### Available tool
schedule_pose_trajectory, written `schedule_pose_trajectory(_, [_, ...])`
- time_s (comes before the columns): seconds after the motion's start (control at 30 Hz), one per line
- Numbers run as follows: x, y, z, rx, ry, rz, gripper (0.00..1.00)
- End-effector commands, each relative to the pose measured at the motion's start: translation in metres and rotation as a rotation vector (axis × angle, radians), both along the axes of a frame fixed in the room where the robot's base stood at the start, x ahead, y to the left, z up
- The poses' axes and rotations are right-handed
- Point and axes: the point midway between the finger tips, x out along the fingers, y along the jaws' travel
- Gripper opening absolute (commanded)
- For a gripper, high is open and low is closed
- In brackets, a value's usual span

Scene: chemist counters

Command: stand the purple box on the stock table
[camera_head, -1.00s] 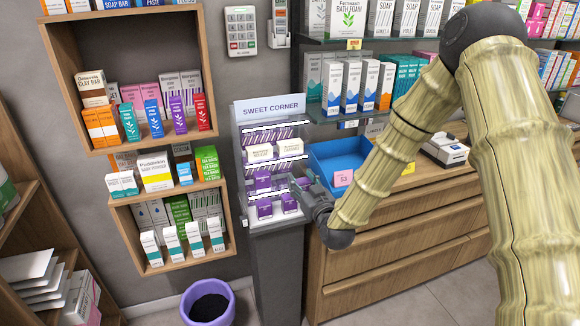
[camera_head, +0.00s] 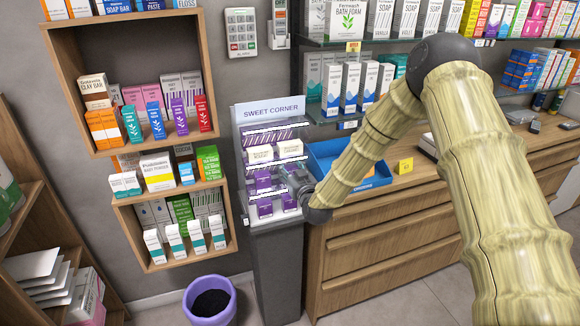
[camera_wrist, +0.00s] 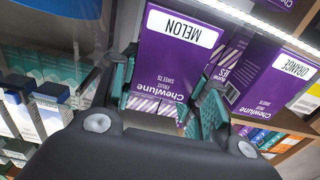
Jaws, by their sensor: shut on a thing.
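A purple box (camera_wrist: 178,55) with a white MELON label fills the upper middle of the wrist view; the label reads upside down there. My gripper (camera_wrist: 165,95) is shut on this box, with a teal-padded finger on either side of its lower part. The held box is too small and covered there to make out surely. A second purple box (camera_wrist: 275,80), labelled ORANGE, stands just right of the held one. I cannot identify the stock table.
More purple boxes (camera_head: 265,208) stand on the shelf below my gripper, and cream-labelled boxes (camera_head: 260,154) above. A blue tray (camera_head: 325,150) sits on the wooden counter (camera_head: 410,180) to the right. A purple bin (camera_head: 210,304) stands on the floor at front left.

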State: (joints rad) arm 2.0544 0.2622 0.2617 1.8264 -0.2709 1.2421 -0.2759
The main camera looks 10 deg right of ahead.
Motion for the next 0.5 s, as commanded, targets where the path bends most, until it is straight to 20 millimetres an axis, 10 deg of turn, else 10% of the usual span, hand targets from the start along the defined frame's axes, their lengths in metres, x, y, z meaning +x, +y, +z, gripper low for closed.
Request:
schedule_pose_trajectory(0.4, [-0.0003, 0.0001, -0.0052, 0.000, 0.000, 0.000, 0.22])
schedule_pose_trajectory(0.43, [-0.0003, 0.0000, -0.0049, 0.000, 0.000, 0.000, 0.47])
schedule_pose_trajectory(0.5, [-0.0004, -0.0002, -0.0040, 0.000, 0.000, 0.000, 0.59])
